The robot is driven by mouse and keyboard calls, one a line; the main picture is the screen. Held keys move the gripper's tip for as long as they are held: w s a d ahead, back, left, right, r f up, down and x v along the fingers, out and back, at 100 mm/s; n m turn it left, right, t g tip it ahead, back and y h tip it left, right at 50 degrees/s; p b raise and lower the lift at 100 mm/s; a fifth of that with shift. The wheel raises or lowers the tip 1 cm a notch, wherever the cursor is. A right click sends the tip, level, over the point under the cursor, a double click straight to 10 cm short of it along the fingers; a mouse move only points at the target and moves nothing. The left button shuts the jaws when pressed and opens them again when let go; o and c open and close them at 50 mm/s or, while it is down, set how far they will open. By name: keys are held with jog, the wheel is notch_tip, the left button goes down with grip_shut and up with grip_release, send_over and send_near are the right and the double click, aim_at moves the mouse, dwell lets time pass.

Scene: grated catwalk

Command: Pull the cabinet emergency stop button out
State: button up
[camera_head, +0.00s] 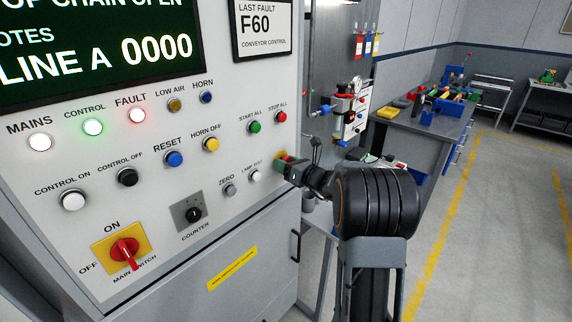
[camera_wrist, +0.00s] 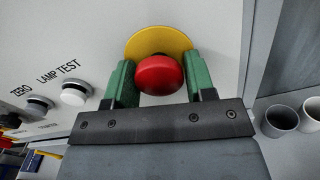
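The emergency stop button (camera_wrist: 160,75) is a red mushroom head on a round yellow backing plate (camera_wrist: 158,42), on the light grey cabinet front. My gripper (camera_wrist: 160,82) has its two green fingers on either side of the red head. They look pressed against it, with no clear gap at either side. In the head view my gripper (camera_head: 286,164) reaches the cabinet's right edge from the right. It covers most of the button there, and only a bit of the yellow plate (camera_head: 280,155) shows.
A white lamp test button (camera_head: 256,176) and a grey zero button (camera_head: 230,190) sit left of my gripper. The red stop all button (camera_head: 281,117) is just above. Two cups (camera_wrist: 281,120) stand right of the cabinet. A workbench (camera_head: 425,122) stands farther back; the floor at right is clear.

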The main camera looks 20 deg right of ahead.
jog(key=c, duration=0.5)
jog(key=shift+s+d+f+b, duration=0.1)
jog(key=shift+s+d+b, duration=0.25)
jog(key=shift+s+b, duration=0.25)
jog(key=shift+c, duration=0.2)
jog(key=o, duration=0.8)
jog(key=shift+s+d, duration=0.1)
jog(key=shift+s, duration=0.1)
jog(key=shift+o, duration=0.6)
jog(key=shift+w, duration=0.1)
jog(key=b+v, duration=0.2)
jog(key=v, duration=1.1)
jog(key=shift+s, duration=0.4)
